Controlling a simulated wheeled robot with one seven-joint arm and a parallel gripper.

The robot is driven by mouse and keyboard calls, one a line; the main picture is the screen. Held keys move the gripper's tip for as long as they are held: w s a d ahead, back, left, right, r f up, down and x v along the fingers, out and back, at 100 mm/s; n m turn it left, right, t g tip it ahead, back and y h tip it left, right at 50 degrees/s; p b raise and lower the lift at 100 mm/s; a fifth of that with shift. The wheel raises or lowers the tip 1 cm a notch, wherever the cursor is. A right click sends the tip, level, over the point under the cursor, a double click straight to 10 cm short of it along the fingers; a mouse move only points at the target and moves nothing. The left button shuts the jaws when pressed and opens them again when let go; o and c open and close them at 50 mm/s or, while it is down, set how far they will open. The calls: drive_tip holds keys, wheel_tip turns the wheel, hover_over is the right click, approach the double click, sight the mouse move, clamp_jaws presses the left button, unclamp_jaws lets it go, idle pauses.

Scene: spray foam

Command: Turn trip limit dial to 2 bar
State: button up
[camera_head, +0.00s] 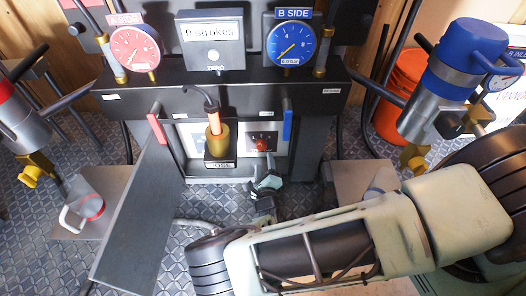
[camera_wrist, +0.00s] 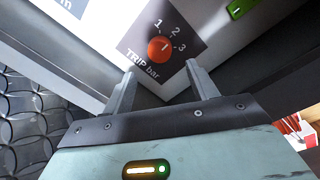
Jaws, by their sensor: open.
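The trip limit dial (camera_wrist: 159,50) is a round orange-red knob on a dark plate marked 1, 2, 3 and "TRIP bar" in the wrist view. A small pale mark shows on its face; which number it points to is too small to tell. My gripper (camera_wrist: 160,70) is open and empty. Its two fingertips are apart, just short of the dial and to either side of it. My gripper (camera_head: 266,181) also shows below the dial in the head view.
A brass-coloured cup (camera_head: 217,141) with an orange-handled tool stands left of the dial. A green switch (camera_wrist: 236,11) is on the panel at upper right in the wrist view. Red (camera_head: 157,130) and blue (camera_head: 287,124) levers flank the panel. A dark upright plate (camera_head: 135,220) stands at left.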

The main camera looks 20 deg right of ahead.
drive_tip(key=p+v, duration=0.2)
drive_tip(key=v, duration=0.8)
drive_tip(key=shift+s, duration=0.25)
drive_tip(key=shift+a+r, duration=0.1)
